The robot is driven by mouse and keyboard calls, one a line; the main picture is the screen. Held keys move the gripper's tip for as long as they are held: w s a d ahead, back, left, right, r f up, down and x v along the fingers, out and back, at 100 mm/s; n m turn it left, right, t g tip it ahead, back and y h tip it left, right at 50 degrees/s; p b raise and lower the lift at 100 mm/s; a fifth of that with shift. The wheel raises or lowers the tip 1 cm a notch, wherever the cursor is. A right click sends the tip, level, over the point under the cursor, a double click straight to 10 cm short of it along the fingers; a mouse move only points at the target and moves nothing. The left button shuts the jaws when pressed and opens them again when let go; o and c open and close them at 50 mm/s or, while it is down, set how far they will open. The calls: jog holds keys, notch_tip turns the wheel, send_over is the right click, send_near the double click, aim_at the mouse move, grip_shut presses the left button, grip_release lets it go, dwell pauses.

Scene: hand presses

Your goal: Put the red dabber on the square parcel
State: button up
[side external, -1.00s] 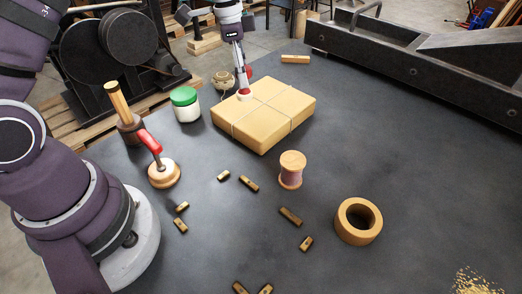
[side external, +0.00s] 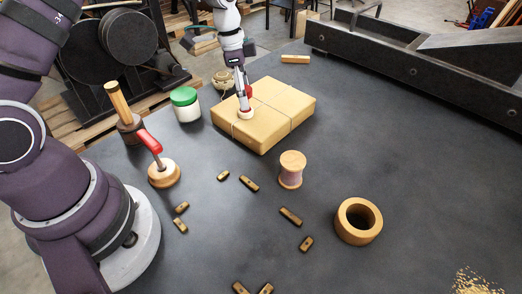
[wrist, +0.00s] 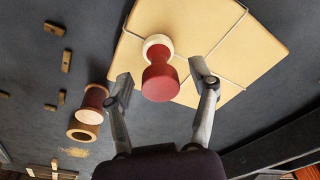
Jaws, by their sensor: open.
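The square parcel (side external: 290,108) is tan, tied with string, and lies flat on the dark table in the side view. The red dabber (wrist: 161,82) has a red handle and a pale round base. Its base (side external: 245,114) appears to rest on the parcel's top, near the left part in the side view. My gripper (wrist: 161,78) is open, with one finger on each side of the red handle and gaps showing. In the side view my gripper (side external: 242,92) is over the parcel and partly hides the dabber.
A green-lidded jar (side external: 186,105), a wooden-handled tool (side external: 119,105) and a red-handled tool with a round wooden base (side external: 163,174) stand left of the parcel. A spool (side external: 291,170), a wooden ring (side external: 358,222) and several small brass pieces lie in front. The right table is mostly clear.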

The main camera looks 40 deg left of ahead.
notch_tip(320, 180, up, 12)
jog(key=s+a+f, duration=0.1)
jog(key=s+d+r+n+t+y, duration=0.1)
jog(key=s+d+r+n+t, duration=0.15)
jog(key=s+r+n, duration=0.45)
jog(key=s+d+f+n+t, duration=0.1)
jog(key=s+f+n, duration=0.1)
jog(key=s+f, duration=0.3)
jog(key=s, duration=0.4)
jog(key=shift+s+t, duration=0.25)
jog(key=shift+t, duration=0.1)
